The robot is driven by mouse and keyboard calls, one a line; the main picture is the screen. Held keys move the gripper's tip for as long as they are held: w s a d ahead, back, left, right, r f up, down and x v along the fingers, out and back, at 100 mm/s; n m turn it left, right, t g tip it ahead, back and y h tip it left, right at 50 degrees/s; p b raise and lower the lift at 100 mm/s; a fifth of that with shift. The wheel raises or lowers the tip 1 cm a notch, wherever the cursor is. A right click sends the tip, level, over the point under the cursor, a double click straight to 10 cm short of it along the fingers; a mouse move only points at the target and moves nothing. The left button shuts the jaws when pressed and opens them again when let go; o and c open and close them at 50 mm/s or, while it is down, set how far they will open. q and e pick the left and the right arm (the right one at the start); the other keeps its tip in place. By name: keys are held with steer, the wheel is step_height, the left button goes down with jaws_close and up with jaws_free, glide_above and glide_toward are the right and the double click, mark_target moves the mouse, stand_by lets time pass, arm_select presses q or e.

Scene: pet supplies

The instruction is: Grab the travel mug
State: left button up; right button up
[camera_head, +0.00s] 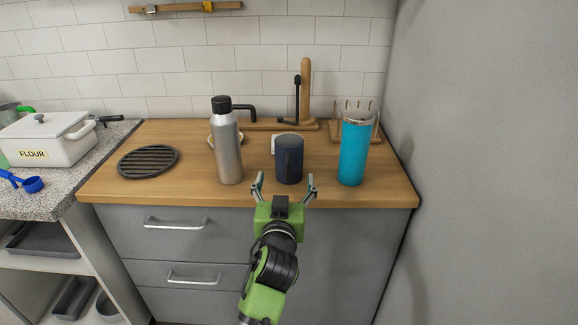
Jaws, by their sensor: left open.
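Three upright vessels stand on the wooden counter (190,193), and I cannot tell for certain which is the travel mug. One is a dark blue cylinder (289,160) in the middle. One is a tall teal tumbler (353,152) with a pale rim, to its right. One is a silver bottle (228,150) with a black cap, to its left. My left gripper (284,184) is open and empty at the counter's front edge. Its spread fingers point at the dark blue cylinder, apparently without touching it. My right gripper is out of view.
A round black trivet (148,161) lies at the counter's left. A wooden stand (305,95) and a pegged rack (368,130) stand behind. A white flour box (48,140) sits on the speckled counter at left. A grey wall (480,160) bounds the right.

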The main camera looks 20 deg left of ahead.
mark_target(289, 148)
arm_select(q)
steer(key=shift+r+p+x, duration=0.25)
steer(key=shift+p+x, duration=0.05)
steer(key=shift+x, duration=1.9)
steer(key=shift+r+p+x, duration=0.25)
steer(key=shift+p+x, duration=0.05)
steer(key=shift+x, duration=1.85)
steer(key=shift+r+p+x, duration=0.25)
steer(key=shift+p+x, duration=0.05)
steer(key=shift+x, duration=1.9)
steer(key=shift+w, duration=0.35)
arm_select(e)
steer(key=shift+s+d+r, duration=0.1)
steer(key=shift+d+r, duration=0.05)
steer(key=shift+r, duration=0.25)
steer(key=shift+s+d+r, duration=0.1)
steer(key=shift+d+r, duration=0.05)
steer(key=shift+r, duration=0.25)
arm_select(q)
steer(key=shift+d, duration=0.1)
steer(key=c, duration=1.5)
